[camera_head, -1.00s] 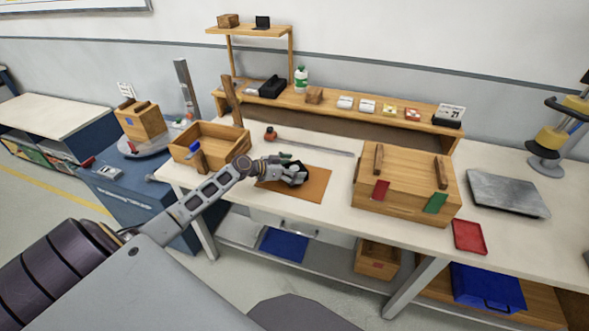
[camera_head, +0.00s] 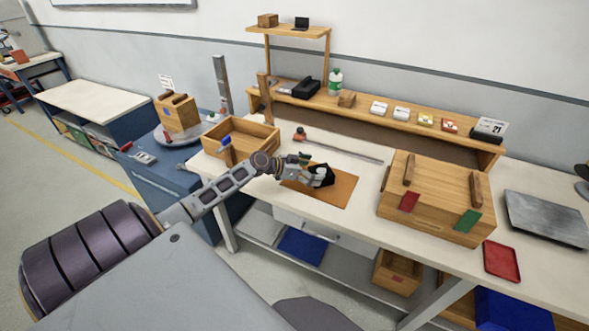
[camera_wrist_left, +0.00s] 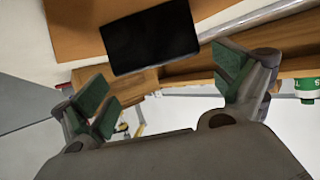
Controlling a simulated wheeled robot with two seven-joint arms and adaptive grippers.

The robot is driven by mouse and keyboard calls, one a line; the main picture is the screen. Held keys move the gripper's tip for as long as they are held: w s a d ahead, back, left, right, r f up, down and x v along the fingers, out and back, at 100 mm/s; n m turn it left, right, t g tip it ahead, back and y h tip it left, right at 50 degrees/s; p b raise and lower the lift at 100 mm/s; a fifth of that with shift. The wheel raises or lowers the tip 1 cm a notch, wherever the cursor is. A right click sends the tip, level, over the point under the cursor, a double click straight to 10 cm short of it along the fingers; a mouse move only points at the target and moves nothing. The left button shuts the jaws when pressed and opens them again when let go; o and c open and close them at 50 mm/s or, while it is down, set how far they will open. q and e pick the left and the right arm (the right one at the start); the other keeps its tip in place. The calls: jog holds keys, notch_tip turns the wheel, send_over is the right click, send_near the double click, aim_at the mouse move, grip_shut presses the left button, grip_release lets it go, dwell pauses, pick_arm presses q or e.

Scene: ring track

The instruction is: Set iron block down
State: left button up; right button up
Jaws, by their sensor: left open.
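The iron block (camera_head: 325,178) is a small black block at the brown mat (camera_head: 340,192) on the workbench. In the left wrist view the block (camera_wrist_left: 150,38) shows its flat dark face against the brown mat (camera_wrist_left: 75,30), ahead of the fingers. My left gripper (camera_head: 307,172) is beside the block, on its left in the head view, and partly covers it. In the left wrist view the left gripper (camera_wrist_left: 163,85) is open, its green-padded fingers wide apart with nothing between them. My right gripper is not in view.
An open wooden box (camera_head: 255,137) stands left of the mat. A large wooden box (camera_head: 430,195) stands to the right, with a red tray (camera_head: 502,262) and a grey plate (camera_head: 548,218) beyond. A long rod (camera_head: 345,152) lies behind the mat. A shelf (camera_head: 400,118) runs along the back.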

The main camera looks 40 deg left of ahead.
pick_arm(q)
jog(key=shift+v, duration=2.65)
jog(key=shift+b+v, duration=0.3)
jog(key=shift+v, duration=0.65)
jog(key=shift+s+a+r, duration=0.2)
jog(key=shift+s+r, duration=0.05)
jog(key=shift+s, duration=0.1)
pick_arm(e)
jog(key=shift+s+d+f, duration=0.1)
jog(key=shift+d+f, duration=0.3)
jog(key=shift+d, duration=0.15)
